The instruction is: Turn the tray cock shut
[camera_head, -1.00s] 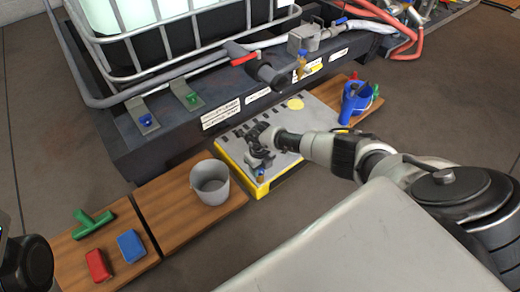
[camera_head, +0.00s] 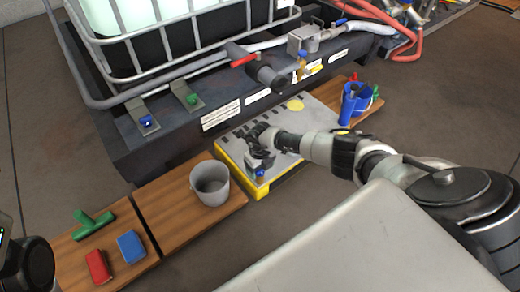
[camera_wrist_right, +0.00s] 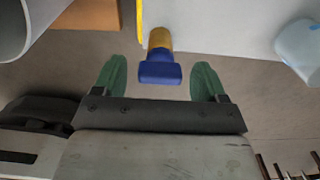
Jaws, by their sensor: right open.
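The tray cock (camera_head: 260,174), with a brass body and blue handle, sits at the front end of the grey tray with a yellow edge (camera_head: 229,160). In the right wrist view, the blue handle (camera_wrist_right: 160,72) lies between the two green fingers of my right gripper (camera_wrist_right: 160,80). The fingers are apart, with a visible gap on each side of the handle. In the head view, my right gripper (camera_head: 260,164) is just above and behind the cock, partly covering the tray.
A grey bucket (camera_head: 210,184) stands on a wooden board left of the tray. Red (camera_head: 98,266), blue (camera_head: 131,246) and green (camera_head: 93,223) pieces lie farther left. A blue container (camera_head: 354,102) stands right. The tank's dark base (camera_head: 165,150) is behind.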

